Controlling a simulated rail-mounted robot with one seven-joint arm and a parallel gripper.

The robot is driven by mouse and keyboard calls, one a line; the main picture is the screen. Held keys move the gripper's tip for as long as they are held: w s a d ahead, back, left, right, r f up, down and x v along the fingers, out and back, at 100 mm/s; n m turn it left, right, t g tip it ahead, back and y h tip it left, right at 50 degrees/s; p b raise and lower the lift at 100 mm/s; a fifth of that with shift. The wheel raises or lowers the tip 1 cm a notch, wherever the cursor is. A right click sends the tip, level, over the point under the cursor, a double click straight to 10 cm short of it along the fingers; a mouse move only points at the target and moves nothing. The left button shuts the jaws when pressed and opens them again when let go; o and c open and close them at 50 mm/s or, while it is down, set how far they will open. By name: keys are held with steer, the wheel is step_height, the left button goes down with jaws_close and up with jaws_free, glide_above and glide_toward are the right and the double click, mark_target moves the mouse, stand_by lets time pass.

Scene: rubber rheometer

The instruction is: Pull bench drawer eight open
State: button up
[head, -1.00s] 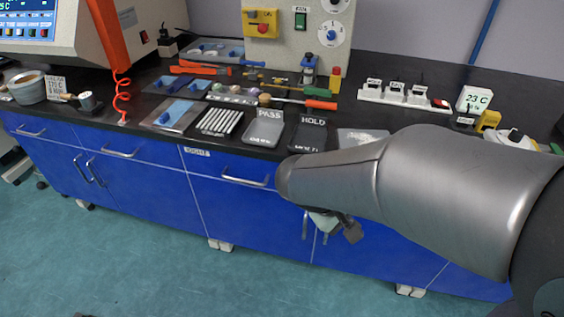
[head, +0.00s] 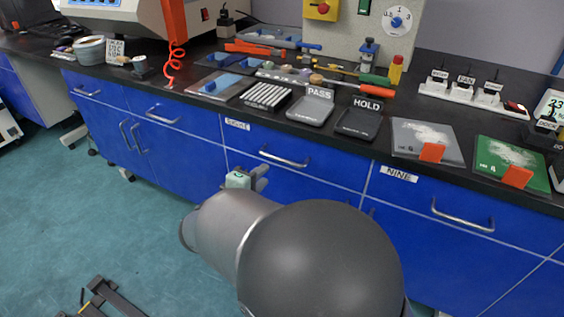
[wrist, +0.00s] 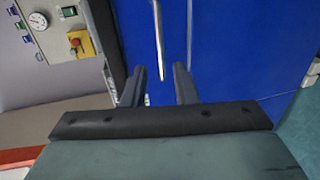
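Bench drawer eight (head: 325,180) is a blue front flush with the bench, with a label reading EIGHT (head: 237,124) at its upper left. Its silver bar handle (head: 283,158) runs across the upper middle of the front. In the head view my gripper (head: 258,176) is in front of the drawer's left part, slightly below and left of the handle, partly hidden by my arm. In the wrist view my gripper (wrist: 158,86) is open, its two dark fingers apart and empty. A silver handle (wrist: 158,40) lies ahead, roughly in line with the finger gap; no contact shows.
Drawer NINE (head: 440,215) is to the right with its own handle (head: 462,217). The black benchtop above holds PASS (head: 311,106) and HOLD (head: 360,118) trays and green (head: 512,165) and grey plates near the edge. The floor (head: 60,215) at left is mostly clear.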

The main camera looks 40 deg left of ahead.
mark_target(281, 160)
steer(key=b+x, duration=0.1)
steer(key=x, duration=0.9)
steer(key=shift+w, duration=0.4)
jaws_close()
